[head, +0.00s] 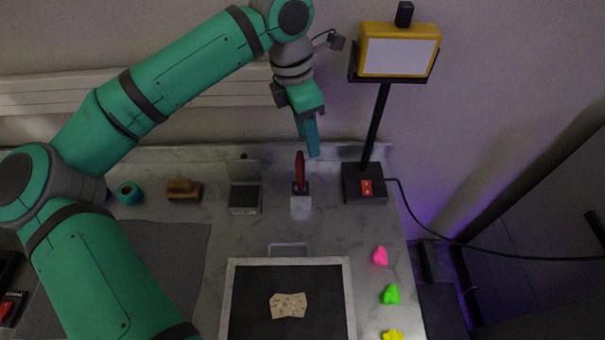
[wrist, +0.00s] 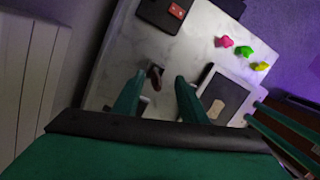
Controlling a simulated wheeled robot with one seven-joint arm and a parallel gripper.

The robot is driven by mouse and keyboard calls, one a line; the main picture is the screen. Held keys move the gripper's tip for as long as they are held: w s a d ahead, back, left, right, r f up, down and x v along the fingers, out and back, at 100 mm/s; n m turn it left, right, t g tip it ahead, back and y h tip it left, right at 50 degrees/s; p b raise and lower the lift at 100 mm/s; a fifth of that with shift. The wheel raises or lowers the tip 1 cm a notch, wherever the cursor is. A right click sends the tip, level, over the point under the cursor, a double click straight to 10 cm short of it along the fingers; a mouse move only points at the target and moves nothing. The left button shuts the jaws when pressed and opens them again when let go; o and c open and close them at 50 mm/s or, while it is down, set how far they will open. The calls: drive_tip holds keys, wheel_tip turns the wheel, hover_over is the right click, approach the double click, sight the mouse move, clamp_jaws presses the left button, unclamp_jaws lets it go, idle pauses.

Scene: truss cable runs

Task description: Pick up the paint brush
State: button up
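The paint brush (head: 299,168) appears to be the upright item with a red handle near the back of the marble counter. Its lower part is a dark band above a pale block, and I cannot tell whether that block is bristles or a holder. In the wrist view the brush (wrist: 155,77) shows small and dark, between and beyond my fingers. My gripper (head: 309,150) hangs above and slightly behind the brush, fingers pointing down. In the wrist view my gripper (wrist: 158,97) has its two teal fingers apart with nothing held between them.
A work lamp (head: 375,125) on a black base stands right of the brush. A small grey box (head: 244,209), a brown block (head: 184,196) and teal tape (head: 130,193) lie left. A framed black tray (head: 235,300) is in front, with pink, green and yellow pieces (head: 391,294) beside it.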

sight(303, 153)
drive_tip(key=f+m+y, duration=0.3)
drive_tip(key=shift+s+a+m, duration=0.35)
drive_tip(key=shift+m, duration=0.05)
drive_tip(key=f, duration=0.3)
drive_tip(key=a+f, duration=0.1)
drive_tip(key=f, duration=0.6)
drive_tip(key=shift+a+f, duration=0.2)
drive_tip(key=shift+f, duration=0.1)
clamp_jaws()
